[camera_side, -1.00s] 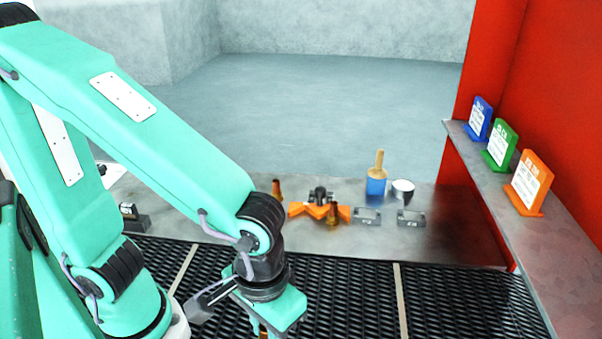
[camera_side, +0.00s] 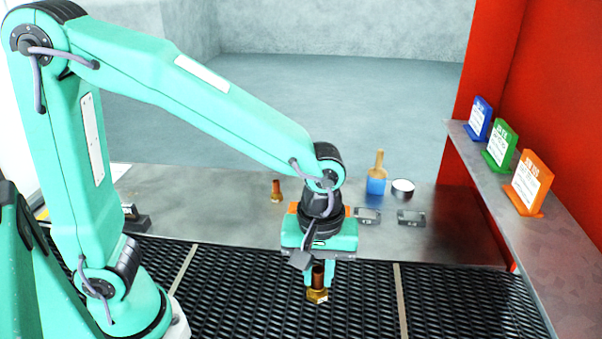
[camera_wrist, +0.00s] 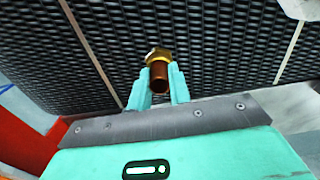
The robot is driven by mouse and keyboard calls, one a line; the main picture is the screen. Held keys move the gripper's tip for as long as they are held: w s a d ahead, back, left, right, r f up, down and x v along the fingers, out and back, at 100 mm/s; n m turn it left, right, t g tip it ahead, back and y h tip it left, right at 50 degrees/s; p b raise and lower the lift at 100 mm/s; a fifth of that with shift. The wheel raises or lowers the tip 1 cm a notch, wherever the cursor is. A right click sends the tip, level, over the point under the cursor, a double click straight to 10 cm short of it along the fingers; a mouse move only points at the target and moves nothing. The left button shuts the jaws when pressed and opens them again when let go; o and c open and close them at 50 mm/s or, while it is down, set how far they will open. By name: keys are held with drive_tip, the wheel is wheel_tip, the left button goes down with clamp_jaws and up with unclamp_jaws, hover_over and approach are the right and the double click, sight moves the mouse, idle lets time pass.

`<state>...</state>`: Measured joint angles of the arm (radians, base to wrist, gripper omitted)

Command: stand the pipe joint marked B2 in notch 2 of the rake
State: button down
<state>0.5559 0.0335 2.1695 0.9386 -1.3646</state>
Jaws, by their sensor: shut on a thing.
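My gripper (camera_side: 318,282) points down over the mesh belt, its fingers shut on a pipe joint (camera_side: 317,295). The joint has a copper tube between the fingers and a brass hex end below them; it looks upright. I cannot tell its height over the belt. In the wrist view, the joint (camera_wrist: 159,74) sits between the fingertips (camera_wrist: 160,84). No B2 mark is legible. An orange piece (camera_side: 292,208), perhaps the rake, is mostly hidden behind my gripper, so its notches cannot be made out. Another copper and brass joint (camera_side: 277,191) stands on the metal bench.
Two small grey labelled blocks (camera_side: 367,215) (camera_side: 411,218) lie on the bench (camera_side: 220,200). A blue brush with a wooden handle (camera_side: 377,183) and a round tin (camera_side: 402,188) stand behind. Blue, green and orange signs (camera_side: 528,185) line the right shelf. The belt (camera_side: 460,300) is clear at right.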

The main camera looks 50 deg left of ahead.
drive_tip(key=w+a+n, duration=1.1)
drive_tip(key=w+a, duration=0.4)
drive_tip(key=a, duration=0.2)
drive_tip(key=shift+w+f, duration=0.3)
drive_tip(key=shift+a, duration=0.2)
drive_tip(key=shift+w+a+f, duration=0.6)
drive_tip(key=shift+a+f, duration=1.2)
drive_tip(key=shift+f, duration=0.05)
drive_tip(key=shift+w+a+f, duration=0.6)
drive_tip(key=shift+a+f, duration=1.2)
drive_tip(key=shift+w+a+f, duration=0.6)
drive_tip(key=shift+a+f, duration=1.2)
drive_tip(key=shift+f, duration=0.05)
drive_tip(key=shift+f, duration=0.1)
drive_tip(key=c, duration=1.3)
unclamp_jaws()
